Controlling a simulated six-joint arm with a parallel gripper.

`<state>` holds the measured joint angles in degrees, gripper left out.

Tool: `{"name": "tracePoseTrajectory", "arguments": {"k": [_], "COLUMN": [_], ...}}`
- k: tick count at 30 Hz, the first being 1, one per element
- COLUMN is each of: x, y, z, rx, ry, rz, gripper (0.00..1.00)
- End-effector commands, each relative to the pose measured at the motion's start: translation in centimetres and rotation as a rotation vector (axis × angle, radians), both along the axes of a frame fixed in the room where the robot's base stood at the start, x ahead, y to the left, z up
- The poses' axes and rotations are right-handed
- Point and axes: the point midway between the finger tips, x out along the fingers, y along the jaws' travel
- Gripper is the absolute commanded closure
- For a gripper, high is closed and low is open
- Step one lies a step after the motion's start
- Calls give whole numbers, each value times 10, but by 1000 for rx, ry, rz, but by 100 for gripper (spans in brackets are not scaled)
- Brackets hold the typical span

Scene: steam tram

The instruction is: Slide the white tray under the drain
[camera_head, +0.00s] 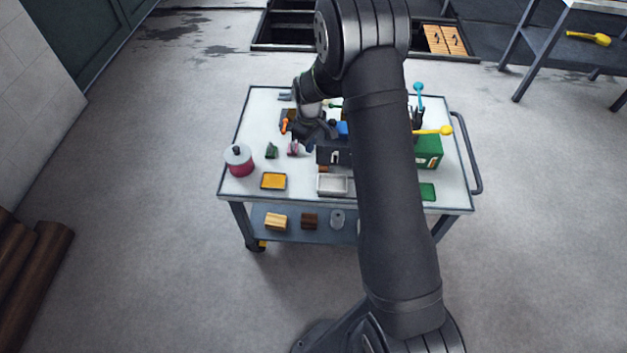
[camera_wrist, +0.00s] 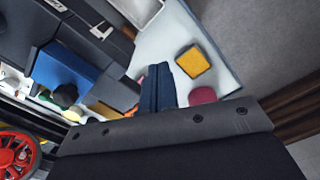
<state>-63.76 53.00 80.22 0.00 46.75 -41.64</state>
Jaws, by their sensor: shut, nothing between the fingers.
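The white tray (camera_head: 332,184) is a shallow rectangular tray near the front edge of the cart top, just in front of the dark tram body (camera_head: 334,157). Part of it also shows at the top of the wrist view (camera_wrist: 140,10). My gripper (camera_head: 318,139) is over the cart behind and left of the tray, apart from it, near an orange part. Its dark fingers (camera_wrist: 157,88) are closed together in the wrist view, with nothing seen between them. I cannot make out the drain clearly. My arm hides part of the tram.
A red pot with a white lid (camera_head: 239,161) stands at the left edge. Small green (camera_head: 271,151) and pink (camera_head: 293,148) items stand behind. A green box (camera_head: 428,151) is right.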

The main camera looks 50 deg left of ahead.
Motion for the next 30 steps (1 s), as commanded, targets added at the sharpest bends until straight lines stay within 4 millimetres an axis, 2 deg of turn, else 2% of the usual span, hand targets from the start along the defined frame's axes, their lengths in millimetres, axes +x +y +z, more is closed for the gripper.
{"name": "tracePoseTrajectory", "arguments": {"k": [1,4,6,9,17,30], "x": [-8,-19,-23,-27,-29,-29], "y": [4,10,12,14,15,14], "z": [-17,-44,-61,-75,-98,-181], "rx": [-4,-4,-4,-2,-2,-2], "ry": [2,2,2,2,1,1], "rz": [104,290,386,476,520,518], "gripper": [100,100,100,100,100,100]}}
